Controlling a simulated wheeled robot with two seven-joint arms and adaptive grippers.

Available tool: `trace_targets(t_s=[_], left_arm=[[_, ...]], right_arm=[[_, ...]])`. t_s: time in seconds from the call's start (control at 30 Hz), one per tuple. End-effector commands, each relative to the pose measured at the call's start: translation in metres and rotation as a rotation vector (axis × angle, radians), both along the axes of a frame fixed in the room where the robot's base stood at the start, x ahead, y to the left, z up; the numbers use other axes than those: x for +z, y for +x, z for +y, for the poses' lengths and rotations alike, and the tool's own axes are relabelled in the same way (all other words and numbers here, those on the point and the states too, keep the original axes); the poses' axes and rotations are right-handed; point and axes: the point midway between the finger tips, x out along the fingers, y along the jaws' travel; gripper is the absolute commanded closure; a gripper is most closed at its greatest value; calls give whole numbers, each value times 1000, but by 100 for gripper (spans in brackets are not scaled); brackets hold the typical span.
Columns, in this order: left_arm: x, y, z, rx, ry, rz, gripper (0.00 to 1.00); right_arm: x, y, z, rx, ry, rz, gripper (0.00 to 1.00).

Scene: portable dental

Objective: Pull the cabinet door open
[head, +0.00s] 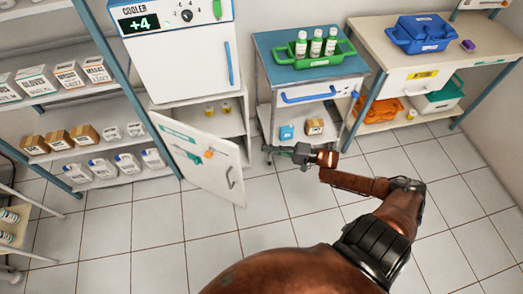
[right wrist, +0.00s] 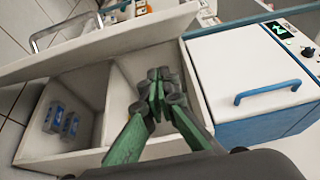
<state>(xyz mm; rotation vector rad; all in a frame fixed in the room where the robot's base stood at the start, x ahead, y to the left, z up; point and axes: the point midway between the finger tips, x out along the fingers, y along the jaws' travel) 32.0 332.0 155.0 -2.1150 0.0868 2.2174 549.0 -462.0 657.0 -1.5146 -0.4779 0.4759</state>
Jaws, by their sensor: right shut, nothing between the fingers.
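The white cabinet door (head: 200,160) stands swung out into the room at the left of the low cabinet under the cooler. Its grey handle (head: 231,178) is near the door's free edge. In the right wrist view the door (right wrist: 100,48) and handle (right wrist: 60,30) are at upper left. The cabinet's inside (head: 231,118) shows, with small yellow-lidded jars. My right gripper (head: 270,150) is shut and empty, in front of the opening and to the right of the door, apart from the handle. In the right wrist view its fingers (right wrist: 158,88) are together. My left gripper is out of view.
The cooler (head: 175,50) sits above the cabinet. A trolley (head: 305,75) with a green rack stands to the right, close to my right gripper. Shelves with boxes and bottles (head: 70,135) stand at left. The tiled floor (head: 190,245) in front of the door is clear.

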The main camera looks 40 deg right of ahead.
Motion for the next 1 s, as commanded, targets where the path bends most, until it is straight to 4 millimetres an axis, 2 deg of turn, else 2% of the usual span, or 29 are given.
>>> trace_targets(t_s=[0.03,0.1,0.4,0.5,0.7,1.0], left_arm=[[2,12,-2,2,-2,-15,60],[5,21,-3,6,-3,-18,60],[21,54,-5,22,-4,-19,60],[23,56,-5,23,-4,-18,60],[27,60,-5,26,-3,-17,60],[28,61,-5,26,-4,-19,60]], right_arm=[[-1,8,6,0,3,-2,100],[-2,20,14,0,1,-2,100],[-3,70,48,-2,-1,-1,100],[-3,59,64,-2,1,2,100],[-2,54,81,-2,-1,0,100],[-1,52,83,-3,-4,0,100]])
